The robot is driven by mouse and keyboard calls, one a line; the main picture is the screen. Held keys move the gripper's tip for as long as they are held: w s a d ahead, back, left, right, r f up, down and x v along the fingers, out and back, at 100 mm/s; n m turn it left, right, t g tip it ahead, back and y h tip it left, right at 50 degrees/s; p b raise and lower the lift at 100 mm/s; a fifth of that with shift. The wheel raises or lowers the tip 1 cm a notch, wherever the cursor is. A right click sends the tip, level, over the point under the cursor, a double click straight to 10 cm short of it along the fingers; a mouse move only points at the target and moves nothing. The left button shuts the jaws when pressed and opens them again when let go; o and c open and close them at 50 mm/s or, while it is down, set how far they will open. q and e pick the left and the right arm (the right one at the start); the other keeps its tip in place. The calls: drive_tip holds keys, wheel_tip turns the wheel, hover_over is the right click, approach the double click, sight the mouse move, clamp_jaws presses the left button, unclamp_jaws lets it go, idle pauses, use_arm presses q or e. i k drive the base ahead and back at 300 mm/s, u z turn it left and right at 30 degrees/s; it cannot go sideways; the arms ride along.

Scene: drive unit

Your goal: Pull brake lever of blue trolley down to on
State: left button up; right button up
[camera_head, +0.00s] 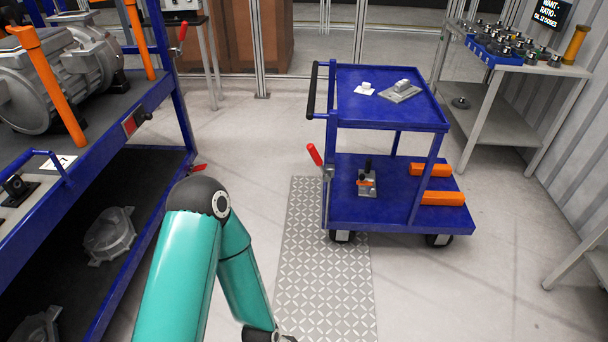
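The blue trolley (385,98) stands right of centre, with a top tray and a lower deck on black wheels. Its brake lever (314,154) has a red handle, at the trolley's left side near the lower deck. The handle points up and leans left from a grey mount (328,173). Nothing touches it. One teal arm of mine, apparently the left, rises at the bottom left of centre and bends down to a black joint at the bottom edge. Its gripper fingers do not show. My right arm and gripper are out of view.
A blue rack (150,105) with motors stands at left, with red levers of its own. A patterned floor plate (325,265) lies left of and partly beneath the trolley. Orange blocks (442,198) and a small fixture (367,182) sit on the lower deck. A workbench (495,100) is at right.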

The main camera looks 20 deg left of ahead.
sight(313, 151)
drive_tip(key=u, duration=0.8)
drive_tip(key=k, duration=0.1)
drive_tip(key=z, duration=0.05)
drive_tip(key=i, duration=1)
drive_tip(key=z, duration=0.1)
drive_tip(key=k, duration=0.65)
drive_tip(key=z, duration=0.2)
drive_tip(key=i, duration=1.3)
drive_tip(key=u, duration=0.2)
